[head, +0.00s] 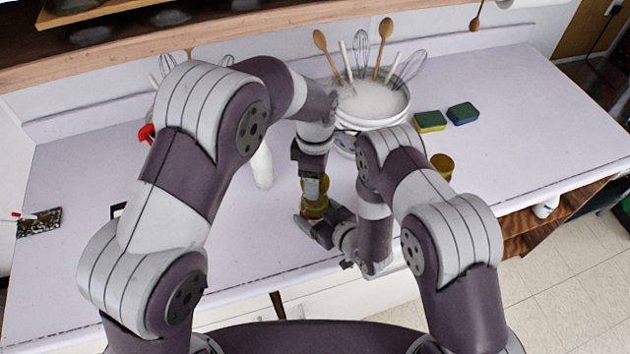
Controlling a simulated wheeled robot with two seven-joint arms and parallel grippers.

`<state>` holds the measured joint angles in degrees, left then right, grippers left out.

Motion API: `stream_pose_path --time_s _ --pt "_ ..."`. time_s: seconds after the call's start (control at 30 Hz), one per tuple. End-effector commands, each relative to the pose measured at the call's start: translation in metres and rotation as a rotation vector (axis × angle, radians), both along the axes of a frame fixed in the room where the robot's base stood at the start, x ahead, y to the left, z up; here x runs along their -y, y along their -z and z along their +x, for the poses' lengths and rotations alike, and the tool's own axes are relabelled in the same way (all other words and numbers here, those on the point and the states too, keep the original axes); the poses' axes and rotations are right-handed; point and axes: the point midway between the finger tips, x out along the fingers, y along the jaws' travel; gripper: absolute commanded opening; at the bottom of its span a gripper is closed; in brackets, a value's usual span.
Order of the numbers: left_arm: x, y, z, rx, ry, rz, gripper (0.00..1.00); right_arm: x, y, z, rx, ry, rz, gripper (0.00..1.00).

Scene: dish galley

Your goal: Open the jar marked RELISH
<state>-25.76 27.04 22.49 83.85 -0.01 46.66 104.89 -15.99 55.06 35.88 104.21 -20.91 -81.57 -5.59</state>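A yellow-brown jar (316,208) stands upright near the front of the counter, in the middle of the head view. Any label on it is too small or hidden to read. My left gripper (313,186) points down from above with its fingers at the jar's top and appears shut on the lid, which they mostly hide. My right gripper (304,218) comes in low from the right, with its fingers around the jar's lower part, and appears shut on it. A second yellow-brown jar (442,165) stands to the right, partly behind my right arm; its marking is not readable.
A white bowl (374,105) with wooden spoons and whisks stands at the back. Two sponges (430,121) lie right of it. A white bottle (262,166) is partly behind my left arm. The counter's right side (540,120) is clear.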

Motion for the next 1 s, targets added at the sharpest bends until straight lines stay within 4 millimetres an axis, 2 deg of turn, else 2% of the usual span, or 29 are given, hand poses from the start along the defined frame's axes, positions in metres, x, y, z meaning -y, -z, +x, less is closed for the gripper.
stream_pose_path --time_s 0.1,0.27,0.3,0.33,0.67,0.77,1.0 --pt "0.000 -0.014 0.000 0.001 0.000 0.000 0.28 0.000 0.000 0.000 0.000 0.000 0.000 0.00" --pt "0.000 -0.014 0.000 0.000 0.000 0.000 0.28 0.000 0.000 0.000 0.000 0.000 0.000 0.00" --pt "0.000 -0.014 0.000 0.000 0.000 0.000 0.28 0.000 0.000 0.000 0.000 0.000 0.000 0.90" --pt "0.000 -0.014 0.000 0.000 0.000 0.000 0.28 0.000 0.000 0.000 0.000 0.000 0.000 1.00" --pt "0.000 -0.013 0.000 0.000 0.000 0.000 0.28 0.003 -0.001 -0.003 -0.001 0.000 -0.001 1.00" --pt "0.000 -0.009 0.000 0.000 0.000 0.000 0.28 0.011 -0.005 -0.013 -0.001 0.001 0.000 1.00" --pt "0.000 0.002 0.000 0.000 0.000 0.000 0.28 0.043 -0.025 -0.051 -0.002 0.005 0.000 1.00"
